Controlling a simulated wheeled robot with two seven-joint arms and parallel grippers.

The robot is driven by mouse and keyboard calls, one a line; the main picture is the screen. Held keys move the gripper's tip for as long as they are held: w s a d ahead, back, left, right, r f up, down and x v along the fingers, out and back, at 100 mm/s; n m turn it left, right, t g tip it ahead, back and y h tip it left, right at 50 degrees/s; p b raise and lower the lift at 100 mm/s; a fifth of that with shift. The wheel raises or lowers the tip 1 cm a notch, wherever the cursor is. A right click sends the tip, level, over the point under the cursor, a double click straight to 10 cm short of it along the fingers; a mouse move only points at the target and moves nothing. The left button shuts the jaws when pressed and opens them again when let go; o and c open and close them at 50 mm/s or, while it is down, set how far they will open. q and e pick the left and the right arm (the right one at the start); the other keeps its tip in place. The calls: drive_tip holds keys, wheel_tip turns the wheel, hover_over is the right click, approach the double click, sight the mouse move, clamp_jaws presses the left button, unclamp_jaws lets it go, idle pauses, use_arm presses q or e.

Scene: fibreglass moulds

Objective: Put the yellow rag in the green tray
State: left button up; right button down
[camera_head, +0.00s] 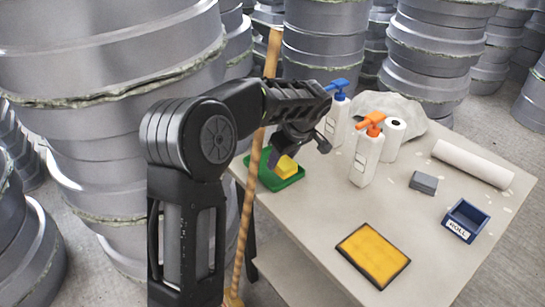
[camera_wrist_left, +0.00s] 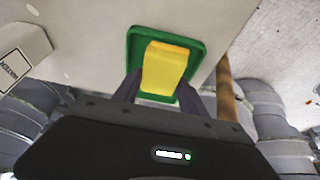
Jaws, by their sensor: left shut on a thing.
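The yellow rag (camera_head: 287,167) shows as a small folded yellow block. In the left wrist view the rag (camera_wrist_left: 166,66) lies between the two fingers of my left gripper (camera_wrist_left: 160,88), which is shut on it. The green tray (camera_head: 268,182) stands at the left edge of the table, and the rag is over or inside it. In the wrist view the tray's green rim (camera_wrist_left: 134,48) surrounds most of the rag. I cannot tell whether the rag touches the tray floor. My left gripper (camera_head: 281,156) partly hides tray and rag in the head view. My right gripper is not in view.
White bottles with a blue pump (camera_head: 338,110) and an orange pump (camera_head: 366,158) stand near a paper roll (camera_head: 393,140). An orange-yellow pad with a dark edge (camera_head: 373,255), a grey block (camera_head: 424,183) and a blue box (camera_head: 466,220) lie on the table (camera_head: 320,215). A wooden pole (camera_head: 250,200) rises beside the tray.

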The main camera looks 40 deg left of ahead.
use_arm(q)
drive_tip(key=shift+w+a+f, duration=0.25)
drive_tip(key=shift+a+f, duration=0.15)
drive_tip(key=shift+a, duration=0.35)
drive_tip(key=shift+a, duration=0.15)
drive_tip(key=shift+w+a+f, duration=0.2)
drive_tip(key=shift+a+f, duration=0.3)
drive_tip(key=shift+a, duration=0.05)
drive_tip(key=shift+w+a+f, duration=0.15)
drive_tip(key=shift+a+f, duration=0.3)
drive_tip(key=shift+a, duration=0.1)
drive_tip(key=shift+a+f, duration=0.1)
drive_tip(key=shift+f, duration=0.05)
drive_tip(key=shift+f, duration=0.15)
drive_tip(key=o, duration=1.2)
